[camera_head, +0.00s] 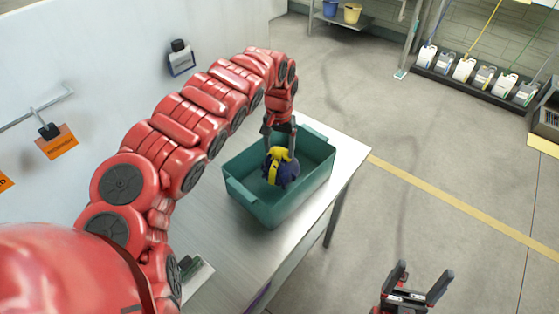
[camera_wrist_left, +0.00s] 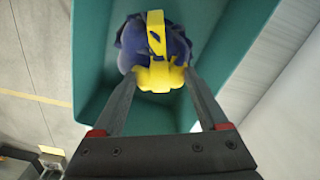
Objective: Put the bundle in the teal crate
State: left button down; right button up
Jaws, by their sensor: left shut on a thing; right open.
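The bundle (camera_head: 283,170) is dark blue with a yellow strap and a yellow knot on top. My left gripper (camera_head: 280,150) is shut on it from above. The bundle is inside the outline of the teal crate (camera_head: 250,207), which stands on the table; I cannot tell whether it touches the crate floor. The left wrist view shows the bundle (camera_wrist_left: 150,45) between the two fingers, the yellow part nearest, with teal crate walls (camera_wrist_left: 90,55) around it. My right gripper (camera_head: 418,285) is open and empty, low at the right, over the floor.
The metal table (camera_head: 225,255) has bare surface in front of the crate. A pale wall (camera_head: 110,60) with hooks and an orange tag (camera_head: 57,141) runs along the left. Several white jugs (camera_head: 464,69) stand on a rack far right. The floor between is clear.

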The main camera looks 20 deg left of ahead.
aim_at(279, 158)
pick_arm(q)
jog(key=shift+w+f, duration=0.1)
jog(key=shift+f, duration=0.75)
notch_tip(279, 158, down, 3)
jog(key=shift+r+p, duration=0.1)
jog(key=shift+p, duration=0.45)
jog(key=shift+f, duration=0.35)
grip_release()
jog(key=shift+f, duration=0.1)
jog(key=shift+r, duration=0.35)
notch_tip(279, 158, up, 12)
jog(key=b, duration=0.3)
jog(key=shift+f, duration=0.2)
